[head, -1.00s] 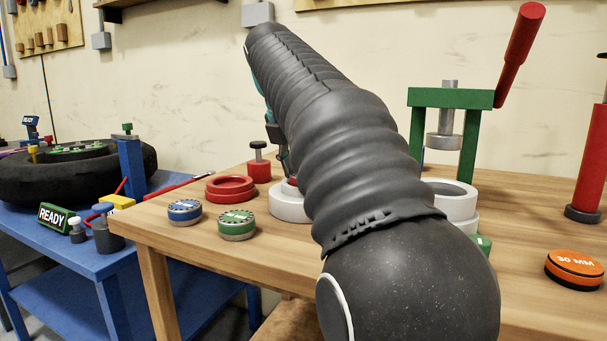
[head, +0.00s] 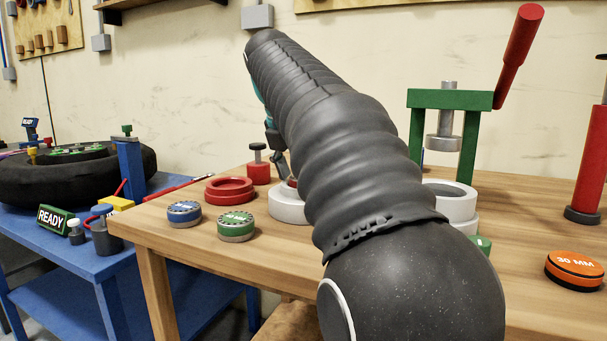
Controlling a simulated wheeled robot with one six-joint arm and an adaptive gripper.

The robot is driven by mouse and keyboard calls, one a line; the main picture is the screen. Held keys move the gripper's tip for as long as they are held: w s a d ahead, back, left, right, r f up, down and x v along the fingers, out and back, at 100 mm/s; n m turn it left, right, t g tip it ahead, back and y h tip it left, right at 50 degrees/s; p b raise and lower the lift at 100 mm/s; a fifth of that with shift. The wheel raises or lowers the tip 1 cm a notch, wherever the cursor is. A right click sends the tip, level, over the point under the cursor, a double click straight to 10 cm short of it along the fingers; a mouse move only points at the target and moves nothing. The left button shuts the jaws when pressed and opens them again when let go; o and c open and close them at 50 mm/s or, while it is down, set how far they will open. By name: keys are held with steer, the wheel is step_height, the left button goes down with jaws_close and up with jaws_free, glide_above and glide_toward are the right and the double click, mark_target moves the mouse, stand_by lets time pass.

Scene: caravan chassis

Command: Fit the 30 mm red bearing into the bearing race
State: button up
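A white ring (head: 287,208), which looks like the bearing race, lies on the wooden bench, its right side hidden behind my arm. A small red piece (head: 292,183) shows at its top; it may be the red bearing, but whether it is seated cannot be told. My gripper (head: 281,160) points down just above this white ring. Only part of one side shows, and my arm hides the rest, so its opening and any hold are not visible. A separate red ring (head: 230,190) lies to the left of the white ring.
Blue (head: 184,212) and green (head: 236,226) discs lie near the bench's front left edge. An orange disc marked 30 MM (head: 574,269) lies at right. A green press (head: 470,135) with a red lever stands behind stacked white rings (head: 452,200). A red-bodied plunger (head: 258,172) stands behind the red ring.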

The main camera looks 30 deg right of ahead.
steer(key=p+v, duration=0.2)
steer(key=v, duration=0.4)
steer(key=shift+r, duration=0.4)
steer(key=shift+v, duration=0.85)
